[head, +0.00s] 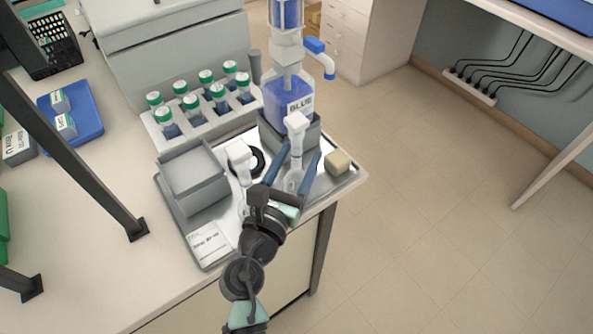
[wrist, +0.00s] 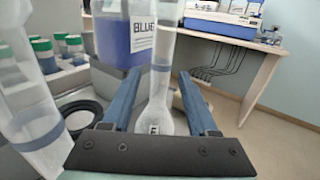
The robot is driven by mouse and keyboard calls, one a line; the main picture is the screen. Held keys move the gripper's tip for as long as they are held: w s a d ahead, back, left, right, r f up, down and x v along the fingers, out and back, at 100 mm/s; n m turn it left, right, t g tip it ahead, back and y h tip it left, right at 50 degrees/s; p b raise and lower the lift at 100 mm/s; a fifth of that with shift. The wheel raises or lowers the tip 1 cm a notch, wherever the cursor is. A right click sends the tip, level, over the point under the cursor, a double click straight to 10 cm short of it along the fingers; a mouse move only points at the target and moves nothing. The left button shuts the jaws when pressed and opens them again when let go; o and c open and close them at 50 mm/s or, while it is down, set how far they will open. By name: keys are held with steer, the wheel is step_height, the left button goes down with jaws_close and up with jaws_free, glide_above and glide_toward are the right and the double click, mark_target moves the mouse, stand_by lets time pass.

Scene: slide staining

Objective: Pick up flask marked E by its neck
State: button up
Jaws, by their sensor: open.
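The flask marked E (wrist: 161,62) is clear, with a long neck and a rounded lower body bearing the letter E. In the head view the flask (head: 295,158) stands upright with a white top, in front of the blue bottle. My gripper (head: 293,164) is open, with one blue finger on each side of this flask. In the wrist view my gripper (wrist: 158,78) also shows its fingers apart, the neck between them and a gap on both sides. A second clear flask with a white top (head: 240,160) stands to the left.
The large bottle marked BLUE (head: 287,98) stands in a grey holder just behind. A rack of green-capped jars (head: 204,98) is behind left. The bench edge is close right.

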steer(key=shift+x, duration=1.4)
jaws_close()
steer(key=shift+r, duration=0.1)
